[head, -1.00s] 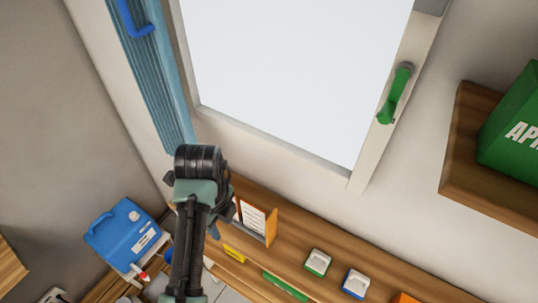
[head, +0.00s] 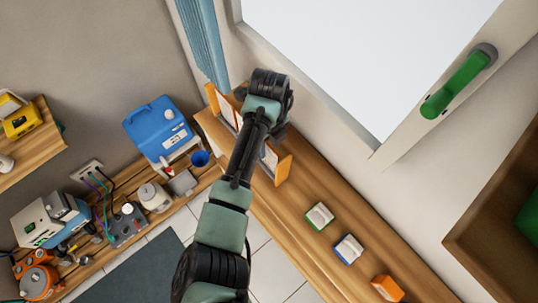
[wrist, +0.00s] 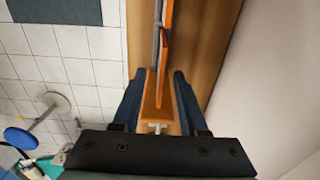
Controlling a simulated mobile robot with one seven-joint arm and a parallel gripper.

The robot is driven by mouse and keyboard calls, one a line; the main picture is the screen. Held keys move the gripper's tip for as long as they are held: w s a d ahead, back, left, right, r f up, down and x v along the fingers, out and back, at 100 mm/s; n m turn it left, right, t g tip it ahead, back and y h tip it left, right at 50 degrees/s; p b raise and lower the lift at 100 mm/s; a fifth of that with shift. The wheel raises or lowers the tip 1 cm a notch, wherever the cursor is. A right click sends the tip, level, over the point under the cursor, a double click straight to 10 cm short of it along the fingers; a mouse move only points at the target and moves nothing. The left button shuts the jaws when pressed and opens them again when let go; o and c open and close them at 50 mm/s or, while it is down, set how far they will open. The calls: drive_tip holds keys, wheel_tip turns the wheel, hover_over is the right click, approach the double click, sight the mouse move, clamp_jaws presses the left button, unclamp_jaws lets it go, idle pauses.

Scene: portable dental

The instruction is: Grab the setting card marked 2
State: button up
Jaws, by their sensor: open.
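A wooden card rack stands on the wooden shelf (head: 335,205). One end of it (head: 283,168) shows right of my arm in the head view, and pale cards (head: 268,158) show beside it. My arm hides the middle of the rack. No number can be read, so I cannot tell which card is marked 2. In the wrist view my gripper (wrist: 160,73) is open, with one dark finger on each side of the rack's wooden end (wrist: 156,100). A thin orange-brown upright panel (wrist: 165,45) stands just beyond. Nothing is visibly held.
Small blocks trimmed green (head: 319,216), blue (head: 348,249) and orange (head: 388,289) sit along the shelf. A window with a green handle (head: 460,80) is behind. A blue canister (head: 158,128) and several devices crowd the left bench. Tiled floor (wrist: 95,75) lies below.

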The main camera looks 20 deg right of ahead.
sight(269, 158)
wheel_tip(269, 158, down, 5)
drive_tip(key=b, duration=0.5)
drive_tip(key=shift+w+f, duration=0.15)
clamp_jaws()
